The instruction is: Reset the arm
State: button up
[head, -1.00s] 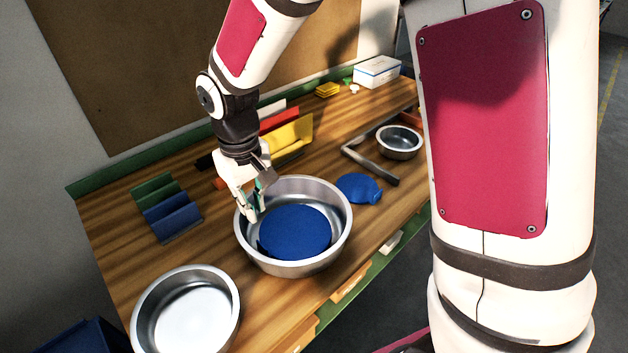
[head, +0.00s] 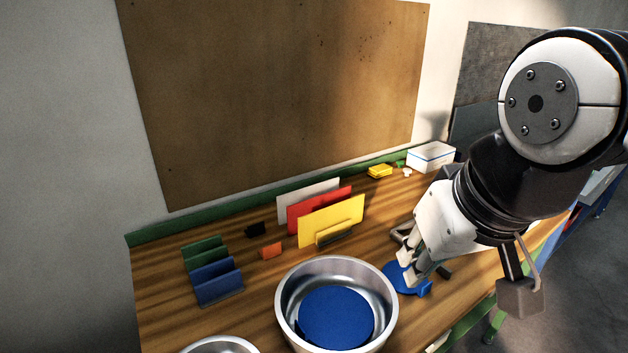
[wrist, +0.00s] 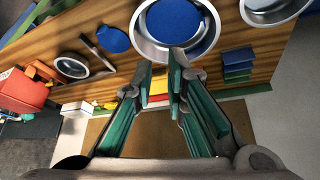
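My gripper (head: 412,272) is raised above the right part of the workbench in the head view, its fingers pointing down and left. In the wrist view my gripper (wrist: 160,72) shows its two green-lined fingers apart with nothing between them. A large metal pot (head: 386,311) stands on the wooden bench with a blue disc (head: 337,316) lying inside it. Another blue round piece with a tab (head: 398,279) lies on the bench, partly hidden behind my gripper.
A second metal pot (head: 215,345) is cut off at the lower edge. Blue (head: 218,284) and green (head: 203,252) racks stand at the left. Upright yellow (head: 331,220), red and white panels stand mid-bench. A white box (head: 431,156) is at the back right. A small metal bowl (wrist: 71,67) shows in the wrist view.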

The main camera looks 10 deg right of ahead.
jog(key=shift+s+d+r, duration=0.15)
jog(key=shift+s+d, duration=0.05)
jog(key=shift+s, duration=0.55)
